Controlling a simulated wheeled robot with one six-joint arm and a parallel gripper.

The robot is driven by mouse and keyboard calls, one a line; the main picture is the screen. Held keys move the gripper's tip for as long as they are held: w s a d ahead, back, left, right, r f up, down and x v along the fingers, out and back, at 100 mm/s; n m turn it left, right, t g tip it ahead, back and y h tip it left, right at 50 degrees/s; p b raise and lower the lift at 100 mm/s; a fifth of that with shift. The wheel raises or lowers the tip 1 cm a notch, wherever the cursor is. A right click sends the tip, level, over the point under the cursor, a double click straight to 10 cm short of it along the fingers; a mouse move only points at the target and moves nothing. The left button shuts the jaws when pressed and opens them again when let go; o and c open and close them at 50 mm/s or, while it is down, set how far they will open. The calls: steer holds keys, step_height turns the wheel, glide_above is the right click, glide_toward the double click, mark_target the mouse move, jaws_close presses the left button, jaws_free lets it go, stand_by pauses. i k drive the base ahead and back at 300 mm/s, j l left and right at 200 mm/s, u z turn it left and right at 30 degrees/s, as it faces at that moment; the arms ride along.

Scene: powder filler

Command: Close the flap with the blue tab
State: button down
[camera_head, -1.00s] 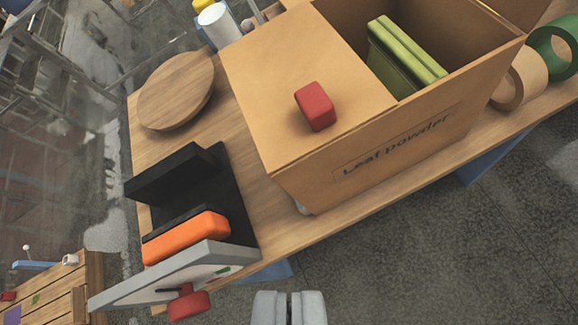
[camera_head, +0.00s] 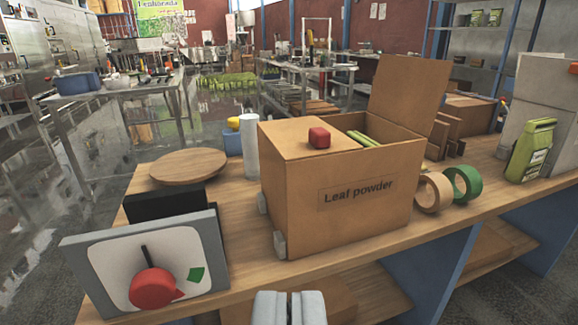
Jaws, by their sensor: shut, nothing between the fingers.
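A cardboard box (camera_head: 345,225) marked "Leaf powder" stands on the wooden bench. Its left flap (camera_head: 300,136) lies flat over the left part of the opening and carries a red tab (camera_head: 319,138). Its right flap (camera_head: 408,92) stands up, tilted a little outward, leaving the right part open. No blue tab shows on it from this side. Green packs (camera_head: 364,138) show inside the opening. My gripper (camera_head: 290,297) is at the bottom edge of the view, shut and empty, in front of the box and apart from it.
A grey dial panel (camera_head: 150,265) with a red knob stands on the bench at left, before a round wooden board (camera_head: 188,166). Tan (camera_head: 433,192) and green (camera_head: 463,183) tape rolls sit right of the box. A green pouch (camera_head: 531,150) stands farther right.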

mark_target(407, 92)
steer(key=i+l+u, duration=0.15)
steer(key=l+u, duration=0.15)
steer(key=l, duration=0.6)
steer(key=l+u, duration=0.25)
steer(key=l, duration=0.7)
steer(key=l+u, duration=0.3)
steer(key=l, duration=0.65)
steer(key=k+l+u, duration=0.1)
steer(key=l+u, duration=0.15)
steer(key=l, duration=0.65)
